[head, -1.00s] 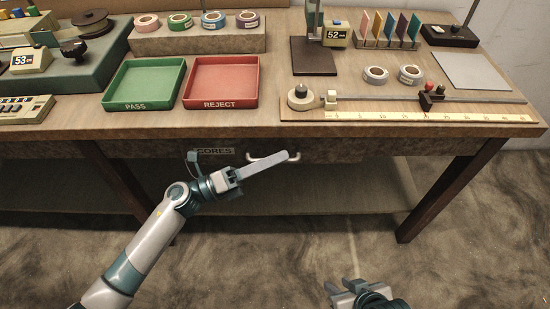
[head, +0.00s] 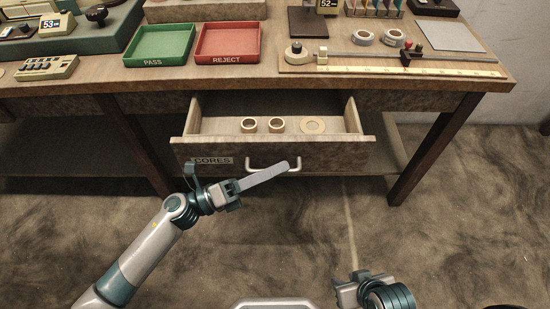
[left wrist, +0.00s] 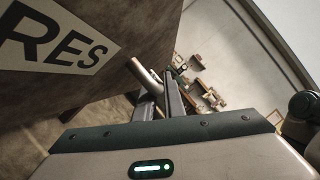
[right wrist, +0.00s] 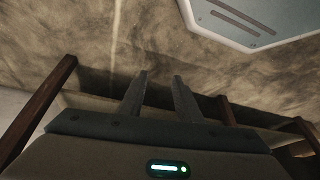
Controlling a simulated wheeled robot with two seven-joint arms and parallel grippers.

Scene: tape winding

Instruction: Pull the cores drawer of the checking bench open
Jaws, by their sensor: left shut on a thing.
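The cores drawer (head: 340,157) of the checking bench stands open, its label (head: 213,161) on the front; part of the label fills the upper left of the left wrist view (left wrist: 48,36). Two small core rings (head: 249,125) and a flat ring (head: 312,125) lie inside. My left gripper (head: 286,167) is at the drawer front, shut on the pale bar handle (head: 314,165); the handle also shows between the fingers in the left wrist view (left wrist: 143,76). My right gripper (head: 350,282) is low at the right, away from the bench; its fingers are apart and empty in the right wrist view (right wrist: 160,90).
On the bench top (head: 300,85) are a green PASS tray (head: 155,62), a red REJECT tray (head: 238,58), a measuring rail (head: 450,69) and tape rolls (head: 363,38). A dark bench leg (head: 432,150) stands right of the drawer. Floor in front is clear.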

